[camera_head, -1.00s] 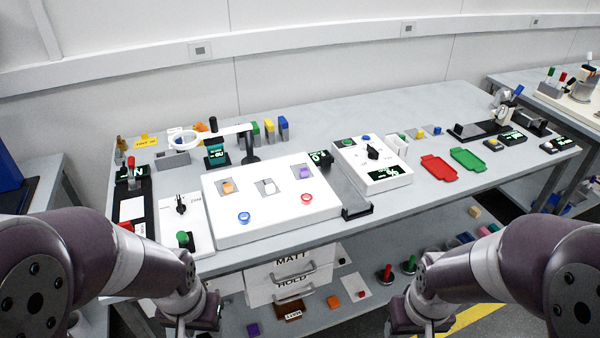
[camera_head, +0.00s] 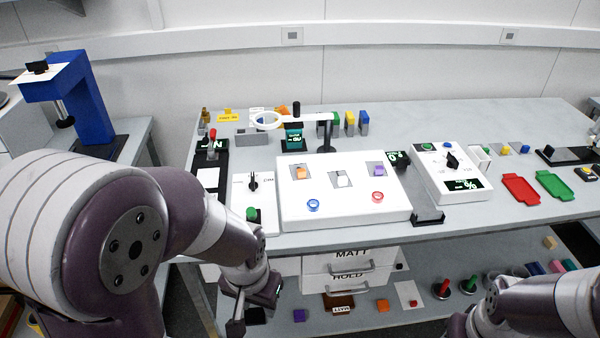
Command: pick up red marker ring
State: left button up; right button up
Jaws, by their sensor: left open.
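The red marker ring (camera_head: 377,197) lies on the front right part of the white light panel (camera_head: 345,222), below a purple block. A blue ring (camera_head: 313,205) lies on the same panel to its left. My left gripper (camera_head: 245,308) is open, low in front of the bench's front edge, left of and well apart from the red ring. Its fingers are partly hidden by its own body. My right gripper (camera_head: 468,324) is at the bottom edge, right of the ring, and its fingers are not clear.
A magnifier arm (camera_head: 326,130) stands behind the panel. An orange block (camera_head: 301,172) and a white block (camera_head: 343,180) sit on the panel. A control box (camera_head: 450,175), a red tray (camera_head: 520,189) and a green tray (camera_head: 555,184) are to the right. Drawers (camera_head: 345,283) hang below the bench.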

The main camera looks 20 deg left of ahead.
aim_at(375, 194)
jog(key=i+l+u, duration=0.35)
jog(key=i+l, duration=0.15)
jog(key=i+l+u, duration=0.4)
jog(key=i+l, duration=0.1)
jog(key=l, duration=0.1)
